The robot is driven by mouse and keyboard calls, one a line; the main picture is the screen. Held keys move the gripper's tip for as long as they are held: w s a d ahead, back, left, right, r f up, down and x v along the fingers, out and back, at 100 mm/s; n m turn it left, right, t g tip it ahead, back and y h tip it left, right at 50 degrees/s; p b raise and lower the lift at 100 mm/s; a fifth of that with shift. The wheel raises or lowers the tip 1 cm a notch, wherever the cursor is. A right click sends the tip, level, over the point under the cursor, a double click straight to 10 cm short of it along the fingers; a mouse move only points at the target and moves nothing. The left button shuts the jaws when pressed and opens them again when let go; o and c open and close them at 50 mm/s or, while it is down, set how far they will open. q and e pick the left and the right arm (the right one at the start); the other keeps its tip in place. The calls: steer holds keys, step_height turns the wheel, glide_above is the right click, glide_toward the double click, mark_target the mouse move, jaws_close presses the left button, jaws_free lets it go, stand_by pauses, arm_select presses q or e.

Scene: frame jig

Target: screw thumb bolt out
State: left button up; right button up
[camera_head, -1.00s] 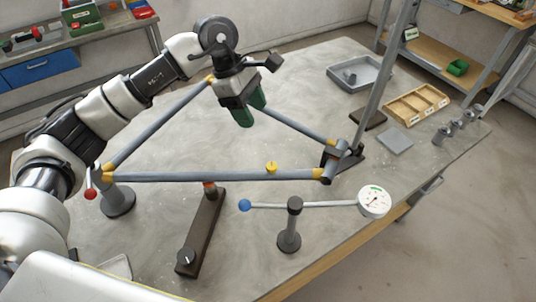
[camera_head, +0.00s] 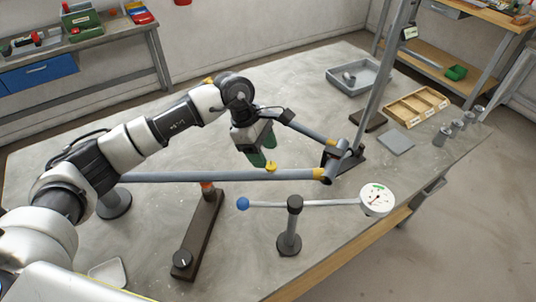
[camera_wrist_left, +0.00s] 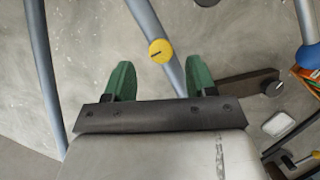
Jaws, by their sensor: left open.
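The yellow thumb bolt (camera_head: 271,168) stands on the grey front tube (camera_head: 220,176) of the triangular frame. In the left wrist view the bolt (camera_wrist_left: 160,52) is a round yellow head with a dark slot, on the tube just beyond the fingertips. My left gripper (camera_head: 264,151) has green fingers, points down and is close to the bolt on its far left side. In the wrist view the left gripper (camera_wrist_left: 160,74) is open, its fingers apart and empty, with the bolt ahead of the gap. My right gripper is not in view.
A dial gauge (camera_head: 377,200) on a rod with a blue ball (camera_head: 243,204) stands in front. A dark bar with a knob (camera_head: 183,261) lies beneath the tube. A grey tray (camera_head: 370,73) and wooden box (camera_head: 416,106) are at the back right.

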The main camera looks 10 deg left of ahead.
mark_target(271, 167)
arm_select(q)
steer(key=shift+p+x, duration=0.3)
steer(key=shift+x, duration=1.25)
steer(key=c, duration=0.9)
steer(key=shift+s+f+n+t+b, duration=0.1)
steer(key=shift+n+t+b, duration=0.15)
steer(key=shift+n+b, duration=0.4)
steer(key=shift+s+f+n+t+b, duration=0.1)
steer(key=shift+n+t+b, duration=0.15)
steer(key=shift+n+b, duration=0.4)
steer(key=shift+c, duration=0.2)
steer(key=shift+r+n+t+y+b, duration=0.15)
steer(key=shift+n+t+b, duration=0.2)
steer(key=shift+n+b, duration=0.4)
steer(key=shift+f+n+t+y+b, duration=0.15)
steer(key=shift+n+t+b, duration=0.25)
steer(key=shift+n, duration=0.65)
steer(key=shift+r, duration=0.15)
steer(key=o, duration=0.9)
steer(key=shift+o, duration=0.2)
